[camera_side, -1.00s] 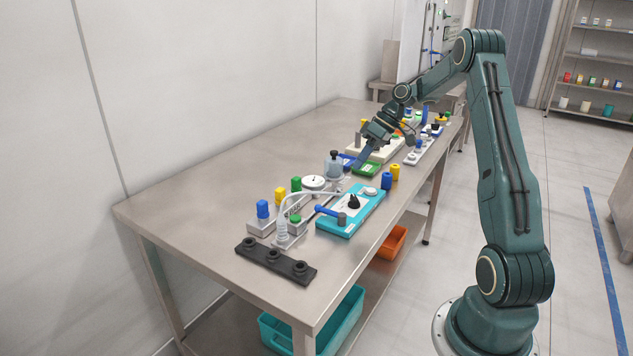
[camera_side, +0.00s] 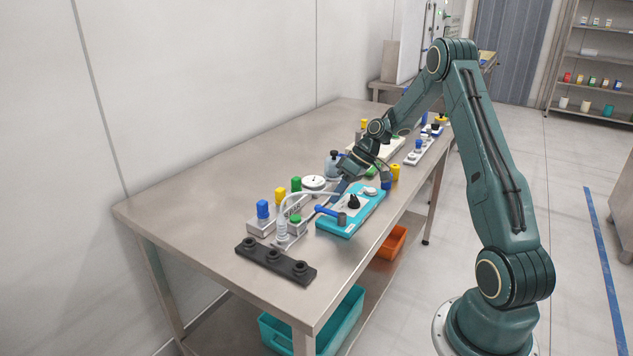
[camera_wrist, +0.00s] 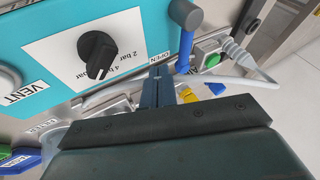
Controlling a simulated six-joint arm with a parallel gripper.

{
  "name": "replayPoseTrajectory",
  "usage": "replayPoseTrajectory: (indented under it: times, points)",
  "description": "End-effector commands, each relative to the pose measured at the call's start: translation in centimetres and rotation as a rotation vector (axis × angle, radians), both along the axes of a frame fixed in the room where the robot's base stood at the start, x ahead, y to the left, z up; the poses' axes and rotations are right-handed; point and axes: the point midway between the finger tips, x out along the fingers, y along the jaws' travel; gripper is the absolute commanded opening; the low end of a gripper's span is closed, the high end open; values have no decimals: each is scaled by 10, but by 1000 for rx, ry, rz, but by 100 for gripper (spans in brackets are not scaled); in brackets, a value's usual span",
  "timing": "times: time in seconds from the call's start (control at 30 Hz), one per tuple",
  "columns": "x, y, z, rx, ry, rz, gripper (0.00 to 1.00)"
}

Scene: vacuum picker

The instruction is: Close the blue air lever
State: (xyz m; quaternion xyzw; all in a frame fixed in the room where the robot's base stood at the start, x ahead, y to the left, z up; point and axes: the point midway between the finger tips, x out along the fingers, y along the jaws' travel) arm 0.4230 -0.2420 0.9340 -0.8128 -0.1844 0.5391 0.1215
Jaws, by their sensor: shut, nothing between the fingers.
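The blue air lever (camera_side: 327,210) extends left from its grey hub on the teal panel box (camera_side: 340,229). In the wrist view the lever (camera_wrist: 186,50) hangs from the grey hub (camera_wrist: 185,14), beside the OPEN label (camera_wrist: 159,57). My gripper (camera_side: 339,187) is low over the back left edge of the teal box. In the wrist view its fingers (camera_wrist: 158,75) are together and empty, left of the lever's end. I cannot tell whether they touch the lever.
A black pressure knob (camera_wrist: 98,50) sits on the panel left of my fingers. A pale hose (camera_wrist: 240,82) passes near the lever's end, by a green button (camera_wrist: 212,60). A black rack (camera_side: 275,262) lies at the near table end. The near left tabletop is clear.

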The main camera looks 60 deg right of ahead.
Motion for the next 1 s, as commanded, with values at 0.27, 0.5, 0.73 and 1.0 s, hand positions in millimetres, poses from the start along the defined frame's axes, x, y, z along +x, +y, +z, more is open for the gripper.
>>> replayPoseTrajectory:
  times: [0.27, 0.5, 0.73, 1.0]
  points:
    - [0, 20, -4, 0, 0, -1, 0]
    - [0, 22, -4, 0, 0, -1, 0]
    - [0, 21, -4, 0, 1, 0, 0]
    - [1, 23, -4, -1, 1, 41, 0]
